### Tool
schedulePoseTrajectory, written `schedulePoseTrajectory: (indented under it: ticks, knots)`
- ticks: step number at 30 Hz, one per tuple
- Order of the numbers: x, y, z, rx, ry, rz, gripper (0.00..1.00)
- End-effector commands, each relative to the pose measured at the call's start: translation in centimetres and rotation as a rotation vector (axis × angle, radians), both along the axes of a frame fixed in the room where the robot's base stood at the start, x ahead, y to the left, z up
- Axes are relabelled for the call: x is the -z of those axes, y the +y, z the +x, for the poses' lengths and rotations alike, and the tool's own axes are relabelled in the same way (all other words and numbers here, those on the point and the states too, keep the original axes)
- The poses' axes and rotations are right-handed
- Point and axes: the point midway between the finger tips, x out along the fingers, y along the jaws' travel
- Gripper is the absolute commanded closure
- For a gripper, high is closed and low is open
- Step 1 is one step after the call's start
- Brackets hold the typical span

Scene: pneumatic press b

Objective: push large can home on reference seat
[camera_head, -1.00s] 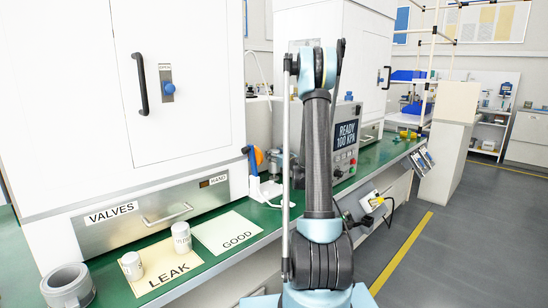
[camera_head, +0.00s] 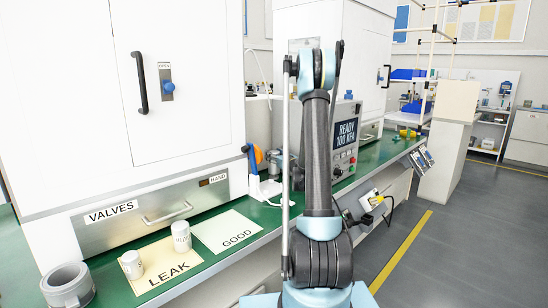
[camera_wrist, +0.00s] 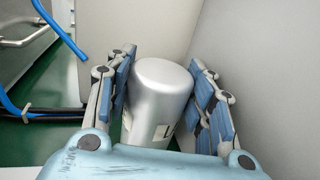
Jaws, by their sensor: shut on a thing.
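A large silver can (camera_wrist: 160,88) with a rounded top edge and a pale label low on its side fills the middle of the wrist view. My gripper (camera_wrist: 163,72) is shut on it, with blue-padded fingers along its left and right sides. The can's lower end is hidden by the gripper body, so I cannot tell what it rests on. In the head view my arm hides the can and the gripper. I cannot make out the reference seat in either view.
Two small cans, one (camera_head: 131,265) left and one (camera_head: 181,237) right, stand on the LEAK sheet (camera_head: 168,272). A bare GOOD sheet (camera_head: 232,232) lies beside it. A grey cup (camera_head: 68,286) is at lower left. Pale walls and a blue hose (camera_wrist: 60,30) are close around my gripper.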

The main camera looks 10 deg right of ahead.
Motion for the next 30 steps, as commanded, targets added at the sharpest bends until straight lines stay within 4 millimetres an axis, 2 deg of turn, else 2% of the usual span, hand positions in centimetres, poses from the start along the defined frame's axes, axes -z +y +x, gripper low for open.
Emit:
schedulePoseTrajectory:
  ticks: [25, 26, 28, 30]
  knots:
    - [1.7, 0.0, 0.0, 0.0, 0.0, 0.0, 0.84]
    - [1.7, 0.0, 0.0, 0.0, 0.0, 0.0, 0.45]
    - [1.7, 0.0, 0.0, 0.0, 0.0, 0.0, 0.29]
    - [1.7, 0.0, 0.0, 0.0, 0.0, 0.0, 0.28]
